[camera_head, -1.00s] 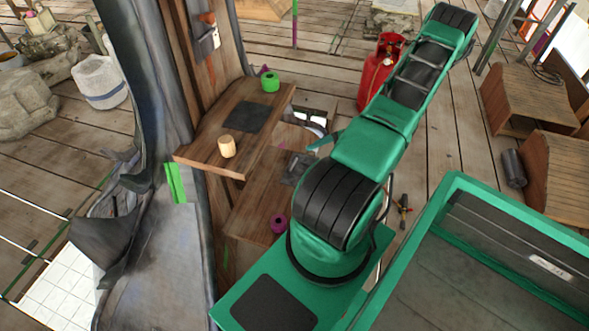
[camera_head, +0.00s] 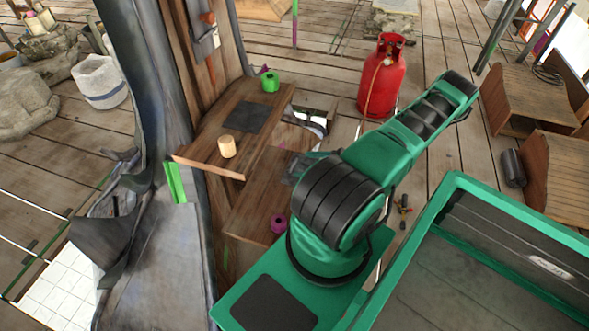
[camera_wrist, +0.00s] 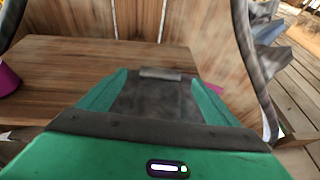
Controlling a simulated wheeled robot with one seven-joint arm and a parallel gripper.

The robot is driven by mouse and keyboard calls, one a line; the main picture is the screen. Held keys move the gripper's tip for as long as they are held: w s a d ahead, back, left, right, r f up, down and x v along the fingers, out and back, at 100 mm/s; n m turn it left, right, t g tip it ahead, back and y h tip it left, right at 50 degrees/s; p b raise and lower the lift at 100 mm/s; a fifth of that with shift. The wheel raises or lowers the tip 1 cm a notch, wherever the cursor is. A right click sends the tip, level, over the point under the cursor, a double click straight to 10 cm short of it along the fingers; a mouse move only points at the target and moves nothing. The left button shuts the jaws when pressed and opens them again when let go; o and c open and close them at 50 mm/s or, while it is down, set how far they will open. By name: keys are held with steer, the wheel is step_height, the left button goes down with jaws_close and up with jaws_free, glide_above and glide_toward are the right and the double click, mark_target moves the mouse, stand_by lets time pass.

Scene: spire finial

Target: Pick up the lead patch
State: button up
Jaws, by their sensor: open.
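In the wrist view my gripper (camera_wrist: 160,78) is open, with one green finger on each side of a dark grey sheet, which looks like the lead patch (camera_wrist: 155,98). It has a small lighter bar at its far edge and lies over the lower wooden shelf. I cannot tell whether the fingers touch it. In the head view a dark grey piece (camera_head: 296,168) shows on the lower shelf beside my arm, which hides most of the gripper. A flat dark square (camera_head: 245,116) lies on the upper shelf.
The upper shelf (camera_head: 212,138) holds a wooden cylinder (camera_head: 226,146) and a green spool (camera_head: 270,82). A magenta spool (camera_head: 278,223) stands on the lower shelf, left of my gripper in the wrist view (camera_wrist: 8,80). A red gas bottle (camera_head: 380,85) stands behind.

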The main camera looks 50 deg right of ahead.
mark_target(294, 164)
steer(key=shift+x, duration=2.55)
steer(key=shift+d, duration=0.15)
steer(key=c, duration=1.3)
